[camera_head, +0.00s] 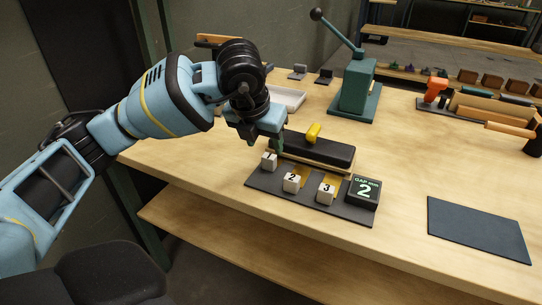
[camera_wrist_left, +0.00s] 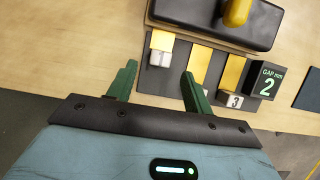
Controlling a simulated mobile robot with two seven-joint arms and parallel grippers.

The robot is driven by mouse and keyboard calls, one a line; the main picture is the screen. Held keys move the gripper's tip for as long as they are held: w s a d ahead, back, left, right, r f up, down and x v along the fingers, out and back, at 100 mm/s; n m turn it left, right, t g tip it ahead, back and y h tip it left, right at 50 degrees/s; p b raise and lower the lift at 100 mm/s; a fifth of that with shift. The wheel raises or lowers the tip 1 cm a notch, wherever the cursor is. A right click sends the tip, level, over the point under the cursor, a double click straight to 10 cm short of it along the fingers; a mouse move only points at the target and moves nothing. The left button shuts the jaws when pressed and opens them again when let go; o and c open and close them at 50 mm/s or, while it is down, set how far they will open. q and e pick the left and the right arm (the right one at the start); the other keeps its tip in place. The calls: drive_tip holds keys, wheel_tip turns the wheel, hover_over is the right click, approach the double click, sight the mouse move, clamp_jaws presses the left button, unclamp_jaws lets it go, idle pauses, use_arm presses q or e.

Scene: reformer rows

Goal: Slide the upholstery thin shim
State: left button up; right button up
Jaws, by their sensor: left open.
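Three shims with white blocks and brass strips lie on a dark mat (camera_head: 259,184): the leftmost (camera_head: 268,160), one marked 2 (camera_head: 291,183), and one marked 3 (camera_head: 325,194). A black display block reads GAP mm 2 (camera_head: 363,192). A long black padded bar with a yellow handle (camera_head: 313,133) lies behind them. My left gripper (camera_head: 265,142) is open and empty above the leftmost shim. In the left wrist view that shim's block (camera_wrist_left: 160,58) lies ahead of the gap between the fingertips (camera_wrist_left: 160,72); the right finger partly hides shim 2. My right gripper is out of view.
A green lever press (camera_head: 354,90) stands behind the bar. A white tray (camera_head: 287,98) sits beyond my left gripper. A dark flat pad (camera_head: 478,230) lies at the right. An orange-handled tool (camera_head: 435,89) stands at the back right. The table's front right is mostly clear.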

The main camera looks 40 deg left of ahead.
sight(269, 156)
use_arm(q)
drive_tip(key=x, duration=0.6)
drive_tip(key=shift+w+f+b, duration=0.15)
drive_tip(key=shift+f+b, duration=0.15)
drive_tip(key=shift+f, duration=0.05)
drive_tip(key=shift+c, duration=0.3)
